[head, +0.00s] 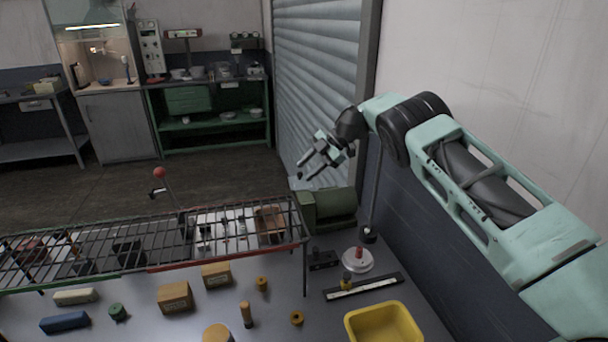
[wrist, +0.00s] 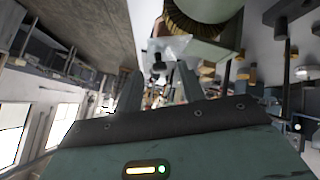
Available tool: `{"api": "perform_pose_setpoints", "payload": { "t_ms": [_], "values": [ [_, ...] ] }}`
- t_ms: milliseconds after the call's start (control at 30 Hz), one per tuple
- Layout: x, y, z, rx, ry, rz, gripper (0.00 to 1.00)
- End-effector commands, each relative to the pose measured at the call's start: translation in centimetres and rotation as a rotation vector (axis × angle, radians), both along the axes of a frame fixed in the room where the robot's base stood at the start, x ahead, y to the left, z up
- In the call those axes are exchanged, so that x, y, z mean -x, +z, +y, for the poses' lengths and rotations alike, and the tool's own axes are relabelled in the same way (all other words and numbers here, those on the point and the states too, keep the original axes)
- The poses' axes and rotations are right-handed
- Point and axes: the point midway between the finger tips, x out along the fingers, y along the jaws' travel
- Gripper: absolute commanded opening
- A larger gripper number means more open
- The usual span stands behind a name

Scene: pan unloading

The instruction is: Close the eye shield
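A green bench grinder (head: 333,208) stands on the far right part of the table, beside the shutter and wall. In the wrist view its rounded body (wrist: 205,10) and a brown brush-like wheel (wrist: 190,27) show at the top. A pale, see-through plate, which looks like the eye shield (wrist: 178,46), sits by the wheel with a dark piece near its lower left. I cannot clearly make the shield out in the head view. My gripper (head: 303,170) is above and beyond the grinder, its fingers apart and empty. In the wrist view the fingertips (wrist: 160,75) point toward the plate.
A wire rack (head: 150,242) stands over the table's left and middle. A yellow bin (head: 383,322), a white round base with a red knob (head: 358,260) and a dark upright post (head: 373,200) are at the right. Wooden blocks (head: 175,297) lie in front.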

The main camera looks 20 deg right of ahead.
Motion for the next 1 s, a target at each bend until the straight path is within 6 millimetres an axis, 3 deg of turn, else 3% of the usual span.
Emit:
{"api": "perform_pose_setpoints", "payload": {
  "t_ms": [400, 600, 1000],
  "values": [
    [0.9, 6.6, -7.0, 0.002, -0.001, -0.004, 0.39],
    [1.3, 9.3, -9.4, 0.002, -0.002, -0.003, 0.39],
    [1.5, 10.6, -10.6, 0.000, 0.001, 0.001, 0.39]
  ]
}}
